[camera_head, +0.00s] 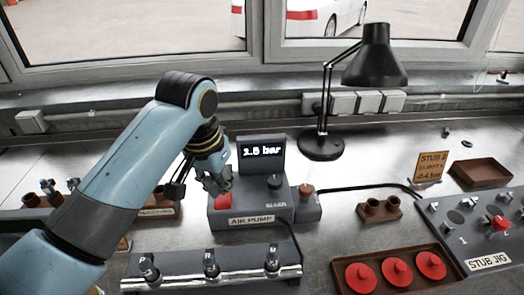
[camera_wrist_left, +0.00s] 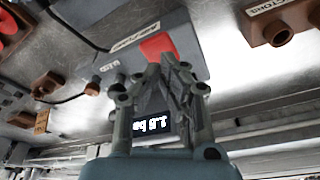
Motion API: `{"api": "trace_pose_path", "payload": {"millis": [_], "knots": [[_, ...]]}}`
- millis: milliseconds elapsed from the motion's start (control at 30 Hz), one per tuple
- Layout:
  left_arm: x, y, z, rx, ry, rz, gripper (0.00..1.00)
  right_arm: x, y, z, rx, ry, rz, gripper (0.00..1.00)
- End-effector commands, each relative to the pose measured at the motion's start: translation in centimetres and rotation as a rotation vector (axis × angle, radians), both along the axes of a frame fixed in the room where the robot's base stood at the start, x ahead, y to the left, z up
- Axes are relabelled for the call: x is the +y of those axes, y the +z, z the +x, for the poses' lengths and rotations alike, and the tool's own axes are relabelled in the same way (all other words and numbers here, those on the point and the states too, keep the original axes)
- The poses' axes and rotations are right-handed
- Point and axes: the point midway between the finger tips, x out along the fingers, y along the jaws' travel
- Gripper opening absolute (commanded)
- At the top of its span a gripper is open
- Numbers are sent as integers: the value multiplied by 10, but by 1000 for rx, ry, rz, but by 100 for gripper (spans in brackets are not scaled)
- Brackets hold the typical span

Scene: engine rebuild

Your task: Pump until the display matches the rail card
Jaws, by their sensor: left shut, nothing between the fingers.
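The air pump (camera_head: 283,213) is a grey box with a red button (camera_head: 222,223), a dark knob (camera_head: 274,182) and an upright display (camera_head: 262,155) that appears to read 1.5 bar. My left gripper (camera_head: 221,188) is shut and empty, just above the red button. The button also shows past the fingertips in the left wrist view (camera_wrist_left: 158,45); I cannot tell whether they touch it. An orange card (camera_head: 432,165) stands at the right, reading STUB 2 and, in small print, what looks like 0.4 bar. No card labelled as a rail card is legible. My right gripper is not in view.
A metal rail (camera_head: 230,280) with several injectors lies in front of the pump. A brown tray (camera_head: 372,252) holds red discs. The stub jig (camera_head: 480,240) is at the right, and a black lamp (camera_head: 320,146) stands behind. A black hose runs right from the pump.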

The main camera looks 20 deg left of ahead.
Motion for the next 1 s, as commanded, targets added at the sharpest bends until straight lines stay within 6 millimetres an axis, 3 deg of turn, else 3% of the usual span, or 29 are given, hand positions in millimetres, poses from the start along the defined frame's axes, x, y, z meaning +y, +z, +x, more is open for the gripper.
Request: {"api": "trace_pose_path", "payload": {"millis": [267, 1000], "knots": [[0, -2, 0, 1, 0, 0, 0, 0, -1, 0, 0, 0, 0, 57], [0, -38, 0, 1, 0, -1, 0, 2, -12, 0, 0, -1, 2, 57]]}}
